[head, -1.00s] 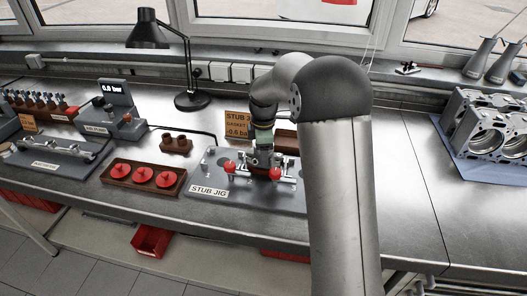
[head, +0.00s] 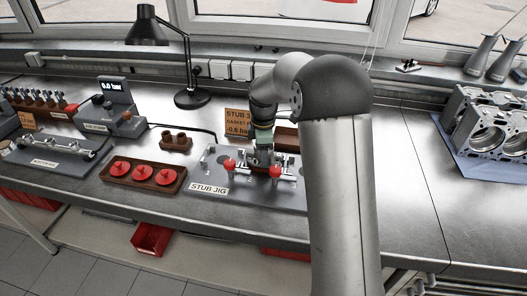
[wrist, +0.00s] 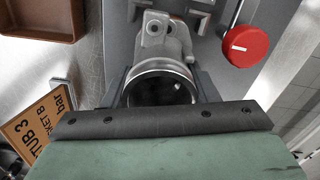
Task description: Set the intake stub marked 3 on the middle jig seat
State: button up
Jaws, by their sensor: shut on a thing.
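The stub jig (head: 220,178) is a grey plate on the bench with red knobs and metal clamps, labelled STUB JIG. My gripper (head: 262,158) is over the jig, pointing down between the two red knobs. In the wrist view my gripper (wrist: 160,98) is shut on a grey metal intake stub (wrist: 165,45), with a round open mouth toward the camera and a lugged part beyond it. No number shows on the stub. The stub is low over the jig plate; its underside and the seat are hidden, so I cannot tell whether it touches.
A red knob (wrist: 245,46) stands close to the stub. An orange sign (head: 238,122) reading STUB 3 stands behind the jig. A wooden tray with red discs (head: 143,176) and a brown block (head: 175,141) lie left. The bench right of my arm is clear up to the engine block (head: 485,125).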

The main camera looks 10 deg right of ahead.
jog(key=shift+f, duration=0.15)
dwell(0.6)
jog(key=o, duration=1.3)
notch_tip(320, 180, up, 8)
jog(key=p, duration=0.5)
jog(key=shift+f, duration=0.25)
